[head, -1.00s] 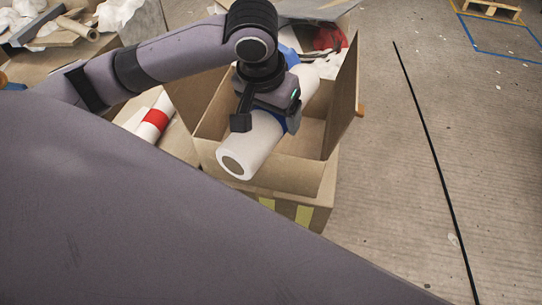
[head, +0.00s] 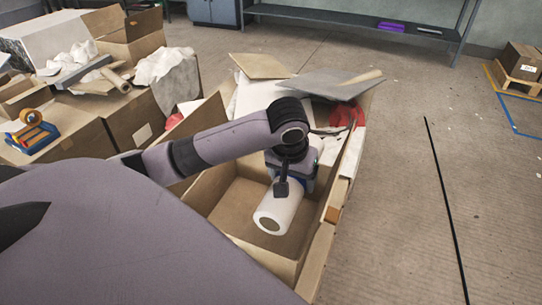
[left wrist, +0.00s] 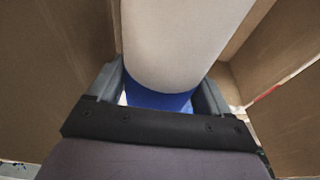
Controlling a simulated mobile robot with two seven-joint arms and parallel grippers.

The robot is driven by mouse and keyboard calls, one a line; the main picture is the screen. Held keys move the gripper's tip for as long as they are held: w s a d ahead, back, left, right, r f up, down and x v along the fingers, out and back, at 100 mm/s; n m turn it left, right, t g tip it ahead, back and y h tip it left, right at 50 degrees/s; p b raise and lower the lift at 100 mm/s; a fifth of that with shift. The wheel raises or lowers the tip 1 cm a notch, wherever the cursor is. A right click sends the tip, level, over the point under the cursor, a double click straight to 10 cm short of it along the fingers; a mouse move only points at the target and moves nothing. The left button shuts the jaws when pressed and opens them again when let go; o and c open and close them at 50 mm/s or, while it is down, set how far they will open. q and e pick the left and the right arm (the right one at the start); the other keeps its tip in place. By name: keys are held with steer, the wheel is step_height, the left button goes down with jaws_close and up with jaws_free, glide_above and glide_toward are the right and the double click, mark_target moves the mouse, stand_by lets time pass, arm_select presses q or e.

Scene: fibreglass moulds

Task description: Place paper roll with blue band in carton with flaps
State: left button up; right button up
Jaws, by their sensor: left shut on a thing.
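The paper roll (head: 279,212) is white, with its round brown end facing me in the head view. My left gripper (head: 283,185) is shut on it and holds it inside the open top of the carton with flaps (head: 232,205). In the left wrist view the roll (left wrist: 185,40) runs up between the two fingers (left wrist: 160,98), with its blue band (left wrist: 158,97) at the fingers. Brown carton walls (left wrist: 40,70) stand on both sides of it. I cannot tell whether the roll touches the carton floor. My right gripper is not in view.
Behind the carton are a grey board (head: 335,85), white scraps and a red cloth (head: 345,115). At the left, a tape dispenser (head: 33,132) stands on brown boxes.

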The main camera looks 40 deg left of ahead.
arm_select(q)
step_height(320, 180, down, 15)
steer(key=b, duration=0.4)
steer(key=shift+w, duration=0.1)
steer(key=shift+f, duration=0.45)
step_height(320, 180, down, 4)
steer(key=shift+f+b, duration=0.1)
steer(key=shift+b, duration=0.65)
steer(key=o, duration=1.3)
steer(key=shift+f, duration=0.1)
steer(key=shift+o, duration=0.2)
steer(key=a+p+v, duration=0.1)
steer(key=p+v, duration=0.2)
steer(key=v, duration=0.9)
steer(key=shift+d+p, duration=0.4)
steer(key=shift+d, duration=0.05)
